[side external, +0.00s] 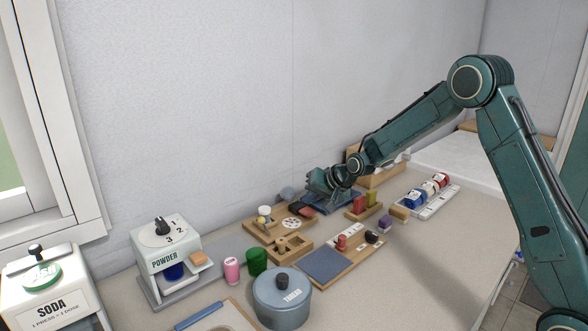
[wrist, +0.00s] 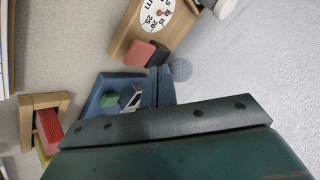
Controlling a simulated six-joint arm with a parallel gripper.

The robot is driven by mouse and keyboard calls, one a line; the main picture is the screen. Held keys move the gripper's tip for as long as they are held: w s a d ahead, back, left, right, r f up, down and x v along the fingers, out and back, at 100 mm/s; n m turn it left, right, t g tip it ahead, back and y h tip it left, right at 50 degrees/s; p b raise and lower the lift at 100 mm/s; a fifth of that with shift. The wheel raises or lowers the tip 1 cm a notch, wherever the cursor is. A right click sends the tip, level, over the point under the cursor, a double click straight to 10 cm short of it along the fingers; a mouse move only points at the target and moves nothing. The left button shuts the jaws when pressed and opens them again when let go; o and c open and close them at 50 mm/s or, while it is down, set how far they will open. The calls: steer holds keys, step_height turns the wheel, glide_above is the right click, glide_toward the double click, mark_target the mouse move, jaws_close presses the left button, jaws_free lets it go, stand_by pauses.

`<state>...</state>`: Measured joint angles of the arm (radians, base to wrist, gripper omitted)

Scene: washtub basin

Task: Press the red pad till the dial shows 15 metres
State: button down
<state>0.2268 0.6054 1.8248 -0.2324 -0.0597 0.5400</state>
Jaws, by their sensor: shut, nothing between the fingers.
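In the wrist view the white round dial (wrist: 172,22), marked with numbers and M, sits on a wooden board (wrist: 127,28) at the top. A small red mark shows near its centre; I cannot tell the exact reading. In the side view the dial (side external: 298,222) and the red pad (side external: 308,211) are small.
A blue tray (wrist: 93,105) with green and white pieces lies close to my gripper. A wooden holder (wrist: 27,103) with red and yellow blocks is at left in the wrist view. A grey round thing (wrist: 180,69) stands near the wall. A white-topped post (side external: 264,211) stands on the dial board.

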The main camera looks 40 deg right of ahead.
mark_target(311, 213)
steer(key=shift+r, duration=2.2)
steer(key=shift+s+a+r, duration=0.15)
steer(key=shift+s+r, duration=0.15)
steer(key=shift+r, duration=0.05)
steer(key=s+a+r+n+g, duration=0.1)
steer(key=s+a+r+n, duration=0.15)
steer(key=s+r, duration=0.5)
steer(key=s+a+r+n+g, duration=0.1)
steer(key=s+a+r+n, duration=0.2)
steer(key=s, duration=0.8)
steer(key=s+a+n+g+h, duration=0.1)
steer(key=s+n, duration=0.1)
steer(key=s, duration=2)
steer(key=shift+s+a+g, duration=0.2)
steer(key=shift+a+g, duration=0.1)
steer(key=shift+a, duration=0.05)
